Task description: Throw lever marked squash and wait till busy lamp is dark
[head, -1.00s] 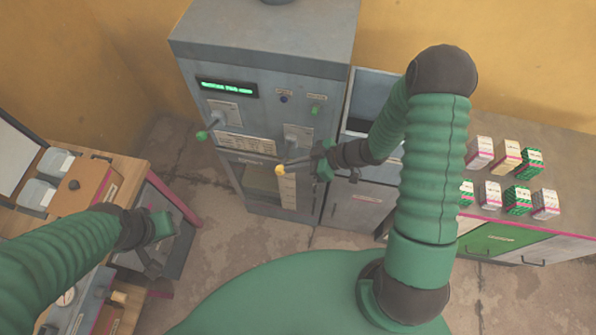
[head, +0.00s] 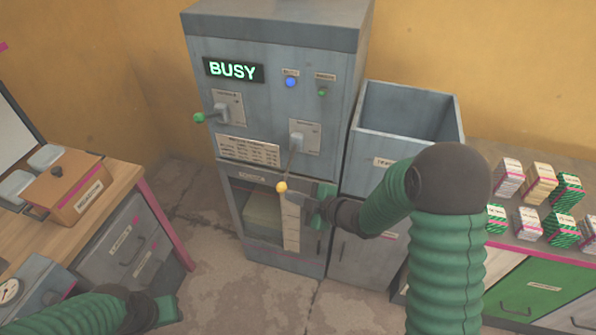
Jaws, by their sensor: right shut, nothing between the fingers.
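The grey press cabinet (head: 270,55) stands in the middle of the head view. Its display (head: 233,69) reads BUSY in green. A blue lamp (head: 291,82) is lit; the green lamp (head: 322,91) beside it looks dim. The yellow-knobbed lever (head: 281,187) hangs down, and the green-knobbed lever (head: 199,118) sticks out left. The small lever labels are too small to read. My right gripper (head: 303,201) is shut and empty, just right of and below the yellow knob; I cannot tell if it touches. My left gripper (head: 170,309) is low at the left, its fingers unclear.
An open grey bin (head: 405,120) adjoins the press on the right. Several small boxes (head: 528,222) stand on the counter at the far right. A wooden workbench (head: 115,190) with a brown box (head: 70,193) is at the left. Bare floor lies between bench and press.

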